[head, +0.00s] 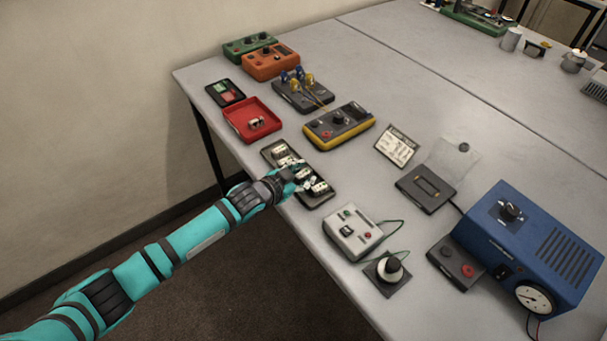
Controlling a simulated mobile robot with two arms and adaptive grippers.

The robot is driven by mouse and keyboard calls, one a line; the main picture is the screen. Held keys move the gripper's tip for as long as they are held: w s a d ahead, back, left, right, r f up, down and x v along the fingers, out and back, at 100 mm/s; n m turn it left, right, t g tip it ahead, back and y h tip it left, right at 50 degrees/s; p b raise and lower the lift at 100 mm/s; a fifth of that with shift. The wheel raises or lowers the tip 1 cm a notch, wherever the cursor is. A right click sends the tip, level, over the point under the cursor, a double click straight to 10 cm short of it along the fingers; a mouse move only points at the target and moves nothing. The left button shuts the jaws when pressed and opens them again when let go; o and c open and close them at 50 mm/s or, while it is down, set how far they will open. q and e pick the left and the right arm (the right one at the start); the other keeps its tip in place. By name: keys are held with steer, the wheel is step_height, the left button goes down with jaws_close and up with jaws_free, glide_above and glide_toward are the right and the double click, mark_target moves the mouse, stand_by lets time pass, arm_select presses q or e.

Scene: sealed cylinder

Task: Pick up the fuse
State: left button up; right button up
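My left gripper (301,176) reaches in from the left and is over the middle of a black tray or board (319,201) with several small white pieces on it. The gripper and hand cover part of that board, and its fingers are too small to tell open from shut. I cannot tell whether it touches a piece. A small pale cylinder-like piece (257,123), possibly a fuse, lies in the red tray (240,108), behind and left of the gripper. I cannot tell for sure which piece is the fuse. My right gripper is not in view.
A yellow-edged meter (340,127) lies behind the gripper. A light grey box (352,231) with a green wire sits in front of it, near the table edge. A large blue unit (530,245) stands at the right. The table's middle-back (430,85) is clear.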

arm_select(q)
jaws_close()
